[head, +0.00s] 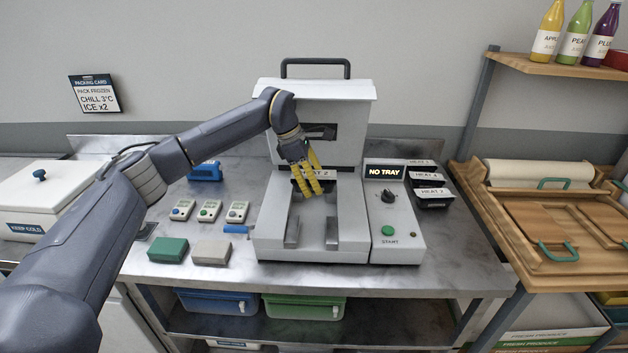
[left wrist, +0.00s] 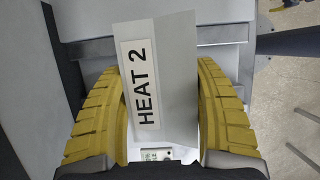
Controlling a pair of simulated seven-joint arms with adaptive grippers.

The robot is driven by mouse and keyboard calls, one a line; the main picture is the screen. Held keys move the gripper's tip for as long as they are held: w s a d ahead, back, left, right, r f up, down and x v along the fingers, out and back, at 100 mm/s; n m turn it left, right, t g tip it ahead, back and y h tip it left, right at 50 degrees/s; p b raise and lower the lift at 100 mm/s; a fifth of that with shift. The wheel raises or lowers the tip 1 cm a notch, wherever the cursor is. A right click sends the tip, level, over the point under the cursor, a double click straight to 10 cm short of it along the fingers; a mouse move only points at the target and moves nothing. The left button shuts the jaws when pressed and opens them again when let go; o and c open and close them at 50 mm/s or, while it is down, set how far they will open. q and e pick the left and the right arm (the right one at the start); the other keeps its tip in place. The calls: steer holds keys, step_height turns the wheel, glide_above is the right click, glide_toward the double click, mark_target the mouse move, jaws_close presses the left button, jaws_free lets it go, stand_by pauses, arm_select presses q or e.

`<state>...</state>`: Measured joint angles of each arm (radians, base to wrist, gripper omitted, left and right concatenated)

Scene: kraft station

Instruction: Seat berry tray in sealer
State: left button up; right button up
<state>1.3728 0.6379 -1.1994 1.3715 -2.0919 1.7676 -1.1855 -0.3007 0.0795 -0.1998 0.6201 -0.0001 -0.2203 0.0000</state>
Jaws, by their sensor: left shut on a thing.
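The sealer (head: 312,215) stands mid-bench with its lid raised and a pale slotted bed in front. Its display (head: 384,172) reads NO TRAY. My left gripper (head: 313,181) is at the back of the bed, below the raised lid. Its yellow fingers are shut on a grey piece labelled HEAT 2 (head: 330,174). In the left wrist view that labelled piece (left wrist: 178,75) sits between both fingers. A dark part shows beneath it in the head view, partly hidden by the fingers. I cannot make out a berry tray. My right gripper is not in view.
Black pieces with HEAT labels (head: 432,192) stand right of the sealer. Small devices (head: 209,210), a green block (head: 168,250) and a grey block (head: 211,252) lie to its left. A white KEEP COLD box (head: 50,200) is far left. Wooden boards (head: 550,230) are at right.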

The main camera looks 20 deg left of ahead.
mark_target(318, 212)
arm_select(q)
steer(key=shift+f, duration=4)
steer(key=shift+f, duration=0.1)
steer(key=o, duration=1.6)
steer(key=shift+r, duration=4.5)
